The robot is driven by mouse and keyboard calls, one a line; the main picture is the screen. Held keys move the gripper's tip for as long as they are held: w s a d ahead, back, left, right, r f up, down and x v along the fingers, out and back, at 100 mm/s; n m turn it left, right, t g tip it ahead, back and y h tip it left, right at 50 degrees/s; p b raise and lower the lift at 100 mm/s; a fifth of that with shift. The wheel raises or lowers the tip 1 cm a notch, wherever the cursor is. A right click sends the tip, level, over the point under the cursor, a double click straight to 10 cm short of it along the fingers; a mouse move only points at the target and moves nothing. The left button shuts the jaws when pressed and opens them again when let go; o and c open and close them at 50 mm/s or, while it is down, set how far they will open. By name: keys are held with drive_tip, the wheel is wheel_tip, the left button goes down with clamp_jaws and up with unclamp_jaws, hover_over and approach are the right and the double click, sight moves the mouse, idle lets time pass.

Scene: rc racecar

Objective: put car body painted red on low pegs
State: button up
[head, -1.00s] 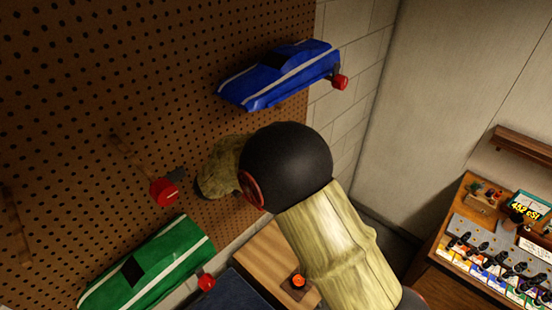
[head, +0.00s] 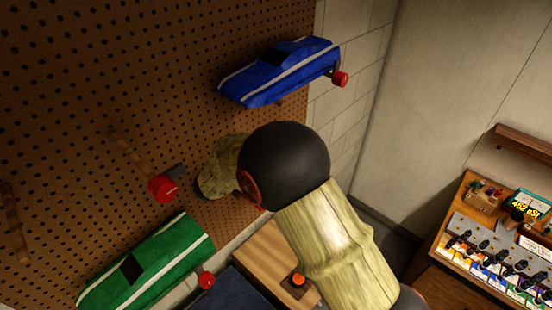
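No red car body shows in the head view. A brown pegboard (head: 60,130) fills the left side. A peg with a red end cap (head: 162,188) sticks out of it at left centre, with no car body on it. My arm reaches toward the board and hides most of its own far end.
A blue car body (head: 285,72) with white stripes hangs on pegs at upper right, and a green one (head: 150,262) at lower left. A wooden surface with an orange button (head: 299,280) lies below my arm. A workbench (head: 480,255) with several small items stands at right.

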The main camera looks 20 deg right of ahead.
drive_tip(key=shift+f, duration=0.15)
drive_tip(key=o, duration=1.4)
drive_tip(key=shift+c, duration=0.2)
wheel_tip(320, 180, up, 10)
